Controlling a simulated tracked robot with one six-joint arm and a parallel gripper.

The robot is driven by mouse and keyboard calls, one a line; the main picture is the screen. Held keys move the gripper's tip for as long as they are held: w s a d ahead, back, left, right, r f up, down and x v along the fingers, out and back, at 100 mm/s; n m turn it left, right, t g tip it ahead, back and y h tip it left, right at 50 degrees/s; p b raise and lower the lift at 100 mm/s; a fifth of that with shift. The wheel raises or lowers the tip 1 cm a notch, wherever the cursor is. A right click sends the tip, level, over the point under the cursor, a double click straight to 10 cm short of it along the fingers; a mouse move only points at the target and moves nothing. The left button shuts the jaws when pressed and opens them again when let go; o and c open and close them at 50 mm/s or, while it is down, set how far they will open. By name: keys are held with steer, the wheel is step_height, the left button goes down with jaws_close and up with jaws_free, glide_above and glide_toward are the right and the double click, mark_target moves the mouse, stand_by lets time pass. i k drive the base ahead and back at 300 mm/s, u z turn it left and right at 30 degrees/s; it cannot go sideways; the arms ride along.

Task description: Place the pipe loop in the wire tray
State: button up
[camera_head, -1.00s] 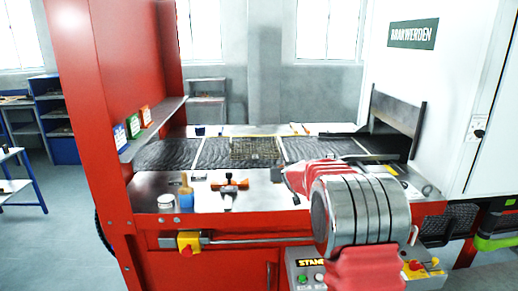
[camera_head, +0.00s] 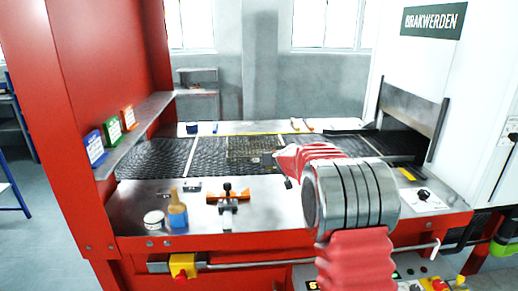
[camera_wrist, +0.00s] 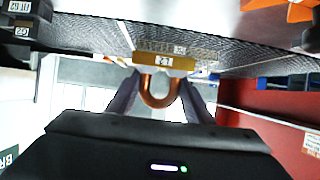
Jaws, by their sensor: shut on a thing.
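The pipe loop (camera_wrist: 159,101) is a copper-coloured U-shaped tube in the wrist view. It sits between the two dark fingers of my gripper (camera_wrist: 159,86), which is shut on it. In the head view my gripper (camera_head: 288,182) shows only as a small dark tip by the near edge of the belt; the loop cannot be made out there. The wire tray (camera_head: 240,148) is a brownish mesh tray lying on the dark belt, beyond and left of my gripper. In the wrist view a tagged brass-coloured edge (camera_wrist: 178,62) shows just beyond the loop.
The mesh belt (camera_head: 150,158) runs across the machine. A shelf with coloured boxes (camera_head: 113,131) is at left.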

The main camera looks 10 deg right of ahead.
mark_target(254, 155)
steer(key=i, duration=1.05)
steer(key=u, duration=0.1)
